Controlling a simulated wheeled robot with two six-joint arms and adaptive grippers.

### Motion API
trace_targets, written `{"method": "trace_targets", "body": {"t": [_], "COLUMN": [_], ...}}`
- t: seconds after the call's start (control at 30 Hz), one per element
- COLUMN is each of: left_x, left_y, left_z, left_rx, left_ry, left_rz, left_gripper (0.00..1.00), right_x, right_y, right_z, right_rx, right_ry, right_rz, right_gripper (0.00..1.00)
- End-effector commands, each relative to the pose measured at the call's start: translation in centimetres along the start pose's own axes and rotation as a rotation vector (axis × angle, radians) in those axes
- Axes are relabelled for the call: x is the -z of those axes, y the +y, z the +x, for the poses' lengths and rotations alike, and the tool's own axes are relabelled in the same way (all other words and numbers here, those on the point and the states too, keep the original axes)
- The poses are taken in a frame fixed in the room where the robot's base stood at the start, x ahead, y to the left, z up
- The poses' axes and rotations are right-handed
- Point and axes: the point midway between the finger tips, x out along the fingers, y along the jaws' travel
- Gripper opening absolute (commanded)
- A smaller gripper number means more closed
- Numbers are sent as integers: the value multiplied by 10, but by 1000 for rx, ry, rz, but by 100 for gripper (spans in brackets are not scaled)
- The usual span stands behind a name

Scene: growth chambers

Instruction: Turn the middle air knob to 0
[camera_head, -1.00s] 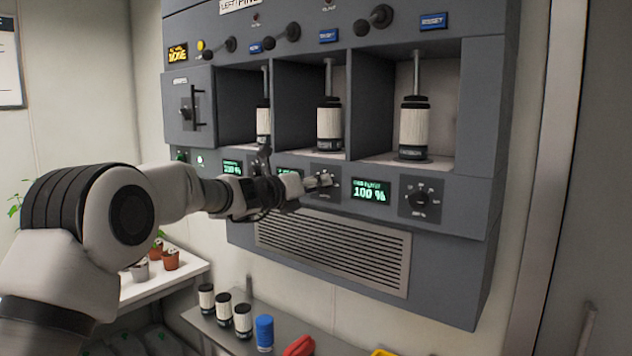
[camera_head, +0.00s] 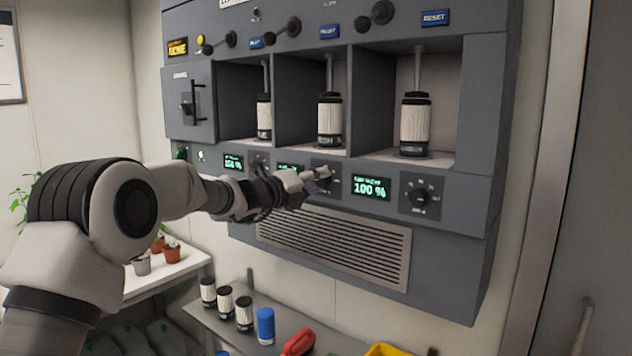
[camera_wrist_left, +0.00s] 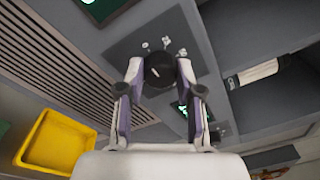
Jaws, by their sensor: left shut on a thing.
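The middle air knob (camera_wrist_left: 160,70) is a round black dial with a light pointer mark, on a dark plate with small white markings. In the left wrist view my left gripper (camera_wrist_left: 157,68) has its two fingers on either side of this knob, shut on it. In the head view my left gripper (camera_head: 322,176) reaches the panel below the middle bay and hides most of the knob. The middle display (camera_head: 290,169) is partly hidden by my arm. The right display (camera_head: 370,188) reads 100 %, with the right knob (camera_head: 419,196) beside it. My right gripper is not in view.
Above the knobs are three bays holding black-and-white cylinders, such as the right one (camera_head: 415,124). A vent grille (camera_head: 335,250) lies below the panel. A low shelf holds several small canisters, a blue one (camera_head: 265,326) and a red object (camera_head: 298,342).

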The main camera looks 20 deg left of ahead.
Motion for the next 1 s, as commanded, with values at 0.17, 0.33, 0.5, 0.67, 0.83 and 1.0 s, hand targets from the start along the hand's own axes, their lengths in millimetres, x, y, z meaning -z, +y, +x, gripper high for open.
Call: {"method": "trace_targets", "body": {"t": [0.17,0.33,0.5,0.67,0.83,1.0], "left_x": [3,2,1,0,0,-1], "left_y": [4,3,2,1,0,1], "left_z": [0,0,0,-4,-35,-80], "left_rx": [-6,-5,-3,-2,-2,-2], "left_ry": [4,3,2,1,0,0], "left_rz": [-1,0,1,0,-4,-4], "left_gripper": [1,61,61,61,61,61], "right_x": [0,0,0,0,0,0], "right_y": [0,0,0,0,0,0], "right_z": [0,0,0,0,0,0], "right_rx": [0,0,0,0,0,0], "right_ry": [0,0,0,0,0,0], "right_rz": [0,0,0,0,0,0], "right_gripper": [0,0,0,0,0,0]}}
